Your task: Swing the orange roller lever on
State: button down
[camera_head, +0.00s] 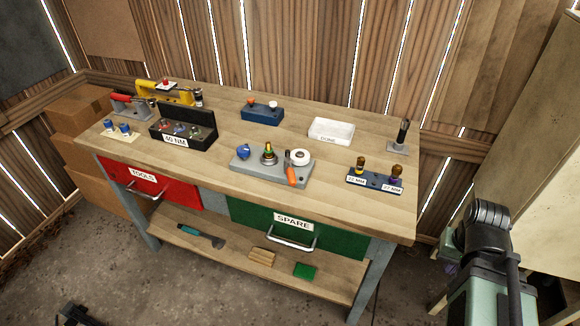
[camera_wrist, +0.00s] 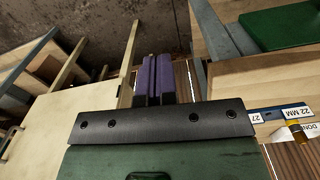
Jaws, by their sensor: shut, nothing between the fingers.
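The orange lever (camera_head: 291,176) is on a grey base plate (camera_head: 272,176) on the workbench, hanging toward the plate's front edge below a white roller (camera_head: 300,157). A blue knob (camera_head: 243,151) and a green-and-yellow fitting (camera_head: 268,152) share that plate. In the wrist view my gripper (camera_wrist: 154,78) has purple fingers close together with nothing between them. It is well away from the lever, off the bench's right end, and the lever is not in the wrist view. The head view shows little of the fingers.
A blue block (camera_head: 375,180) with two labelled sockets stands right of the plate. A white DONE tray (camera_head: 331,130) and another blue block (camera_head: 262,114) lie behind. A black 40 NM box (camera_head: 183,130) stands left. Bare benchtop (camera_head: 345,208) lies in front of the plate.

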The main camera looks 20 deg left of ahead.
aim_at(292, 173)
jog(key=c, duration=1.8)
grip_release()
jog(key=shift+c, duration=0.2)
